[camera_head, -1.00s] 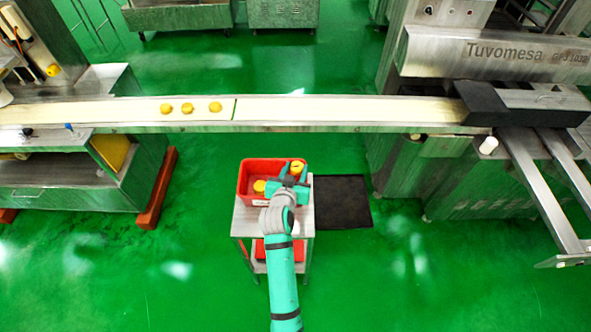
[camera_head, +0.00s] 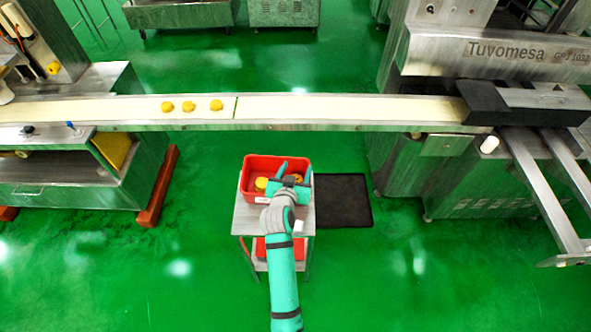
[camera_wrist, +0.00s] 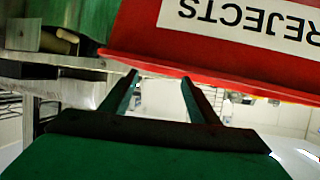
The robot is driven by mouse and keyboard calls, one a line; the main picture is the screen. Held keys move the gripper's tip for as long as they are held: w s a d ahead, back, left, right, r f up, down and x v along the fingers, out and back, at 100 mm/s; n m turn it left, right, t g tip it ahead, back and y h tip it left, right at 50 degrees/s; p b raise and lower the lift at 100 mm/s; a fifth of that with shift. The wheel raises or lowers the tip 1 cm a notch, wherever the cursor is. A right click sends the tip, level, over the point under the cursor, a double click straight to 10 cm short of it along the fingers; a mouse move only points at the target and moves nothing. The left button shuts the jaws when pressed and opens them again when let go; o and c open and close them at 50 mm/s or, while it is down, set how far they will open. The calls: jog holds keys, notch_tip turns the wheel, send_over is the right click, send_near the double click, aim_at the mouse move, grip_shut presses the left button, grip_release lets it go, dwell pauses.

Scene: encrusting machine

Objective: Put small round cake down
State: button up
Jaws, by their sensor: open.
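A red crate (camera_head: 246,170) stands on a small metal cart in the head view. One small round yellow cake (camera_head: 261,184) lies in its left part. A little more yellow shows by my gripper inside the crate, mostly hidden by it. My gripper (camera_head: 295,166) is over the right part of the crate, with its fingers spread. In the wrist view my gripper (camera_wrist: 160,82) is open and nothing shows between the fingers. The crate's wall (camera_wrist: 190,40) fills the top there, with an upside-down REJECTS label (camera_wrist: 250,22).
The conveyor belt (camera_head: 330,109) runs behind the cart, with three round cakes (camera_head: 189,106) on its left part. Machines stand at left and right. A dark mat (camera_head: 343,200) lies on the floor right of the cart.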

jog(key=r+v, duration=0.1)
jog(key=v, duration=1.1)
jog(key=s+f+n+y, duration=0.1)
jog(key=s+f, duration=0.2)
jog(key=s, duration=0.6)
jog(key=s+f+n+y, duration=0.15)
jog(key=s+f, duration=0.25)
jog(key=s, duration=0.5)
jog(key=s+d+r+t, duration=0.1)
jog(key=s+r, duration=0.2)
jog(key=s, duration=0.6)
jog(key=s+d+r+t, duration=0.1)
jog(key=s+r, duration=0.3)
jog(key=s, duration=0.5)
jog(key=shift+d, duration=0.2)
jog(key=shift+r, duration=0.1)
